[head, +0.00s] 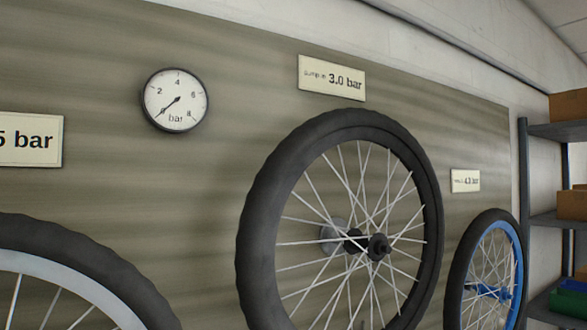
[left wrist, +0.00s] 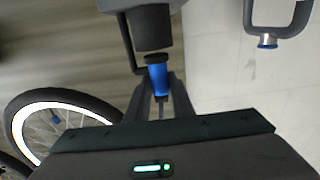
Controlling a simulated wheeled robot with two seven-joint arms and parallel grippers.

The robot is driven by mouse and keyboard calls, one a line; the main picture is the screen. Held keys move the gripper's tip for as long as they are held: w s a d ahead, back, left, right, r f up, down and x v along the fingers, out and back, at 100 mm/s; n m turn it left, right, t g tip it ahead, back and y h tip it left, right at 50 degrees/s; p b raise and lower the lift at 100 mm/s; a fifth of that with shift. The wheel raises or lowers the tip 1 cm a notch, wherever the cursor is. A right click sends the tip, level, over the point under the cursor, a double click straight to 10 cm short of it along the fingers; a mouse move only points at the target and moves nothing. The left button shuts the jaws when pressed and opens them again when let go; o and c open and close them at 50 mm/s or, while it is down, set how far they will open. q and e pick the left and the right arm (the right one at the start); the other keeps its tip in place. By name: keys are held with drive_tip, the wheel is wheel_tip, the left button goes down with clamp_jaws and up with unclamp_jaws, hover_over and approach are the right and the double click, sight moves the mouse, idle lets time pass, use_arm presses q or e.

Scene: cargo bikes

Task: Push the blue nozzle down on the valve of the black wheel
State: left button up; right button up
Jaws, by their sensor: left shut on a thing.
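The black wheel (head: 257,205), with black tyre and black rim, is upright in front of the wall board in the head view. Its lower part is cut off by the frame edge, and I cannot make out its valve. In the left wrist view, my left gripper (left wrist: 160,103) is shut on the blue nozzle (left wrist: 158,78). A dark collar sits at the nozzle's upper end, close to a dark grey block. Neither gripper shows in the head view, so I cannot tell how far the nozzle is from the black wheel's valve.
A round gauge (head: 175,99) and a 3.0 bar sign (head: 331,78) are on the board. A silver-rimmed wheel (head: 62,275) and blue-rimmed wheel (head: 513,240) flank the black wheel. Shelving (head: 553,218) stands right. A grey bent part (left wrist: 287,25) with blue tip is upper right in the wrist view.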

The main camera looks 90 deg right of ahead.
use_arm(q)
drive_tip(key=shift+s+a, duration=0.1)
drive_tip(key=v, duration=1.1)
drive_tip(key=shift+s+a+b, duration=0.2)
drive_tip(key=shift+a+b, duration=0.1)
drive_tip(key=shift+b, duration=0.1)
drive_tip(key=shift+s+d, duration=0.1)
idle(0.5)
drive_tip(key=s+a+f+n+t+y, duration=0.3)
drive_tip(key=s+a+n+t+y, duration=0.4)
drive_tip(key=a+y, duration=0.7)
drive_tip(key=s+n, duration=0.2)
drive_tip(key=n, duration=0.1)
drive_tip(key=shift+f+n+y, duration=0.25)
drive_tip(key=shift+n+y, duration=0.05)
drive_tip(key=shift+n, duration=0.1)
drive_tip(key=shift+s+a, duration=0.1)
drive_tip(key=shift+a, duration=0.05)
